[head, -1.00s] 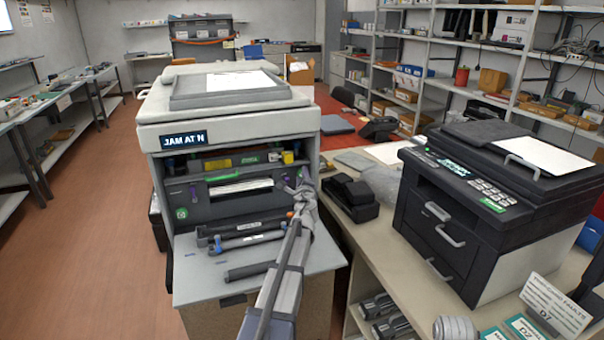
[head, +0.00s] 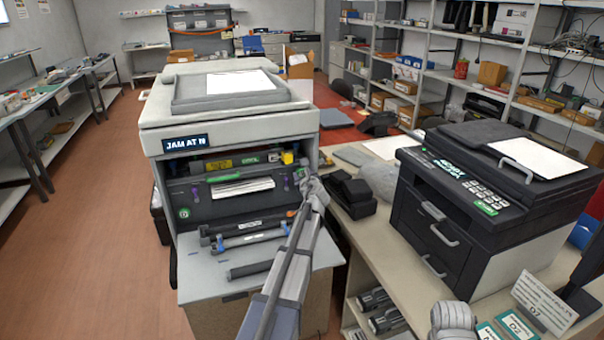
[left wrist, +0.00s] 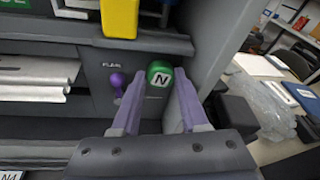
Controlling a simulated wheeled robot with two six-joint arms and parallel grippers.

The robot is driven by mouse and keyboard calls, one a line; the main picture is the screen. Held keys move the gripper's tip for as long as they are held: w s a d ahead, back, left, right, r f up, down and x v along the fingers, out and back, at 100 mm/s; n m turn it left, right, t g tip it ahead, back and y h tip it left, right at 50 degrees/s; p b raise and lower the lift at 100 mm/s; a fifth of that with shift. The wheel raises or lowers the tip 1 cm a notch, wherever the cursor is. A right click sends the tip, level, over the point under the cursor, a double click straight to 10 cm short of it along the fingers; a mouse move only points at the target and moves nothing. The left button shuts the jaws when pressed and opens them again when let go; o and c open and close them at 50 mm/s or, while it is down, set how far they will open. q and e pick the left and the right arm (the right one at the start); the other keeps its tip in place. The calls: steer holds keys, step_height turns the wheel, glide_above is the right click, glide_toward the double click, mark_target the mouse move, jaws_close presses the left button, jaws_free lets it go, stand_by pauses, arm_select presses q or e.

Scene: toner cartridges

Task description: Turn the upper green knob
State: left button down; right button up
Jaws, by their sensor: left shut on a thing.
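The green knob marked N (left wrist: 158,74) sits on the dark front panel inside the open printer (head: 225,120). In the left wrist view it lies between the two fingers of my left gripper (left wrist: 156,92), which is shut on it. Another round green part (head: 183,212) shows at the lower left of the same opening.
A purple knob (left wrist: 117,84) is close to the left finger, and a yellow part (left wrist: 120,18) sticks out above. Dark cartridges (head: 245,240) lie on the printer's open front flap (head: 205,277). A black printer (head: 480,220) stands on the right bench.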

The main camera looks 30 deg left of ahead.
arm_select(q)
steer(key=shift+m, duration=0.5)
steer(key=shift+g, duration=0.3)
steer(key=c, duration=0.7)
jaws_free()
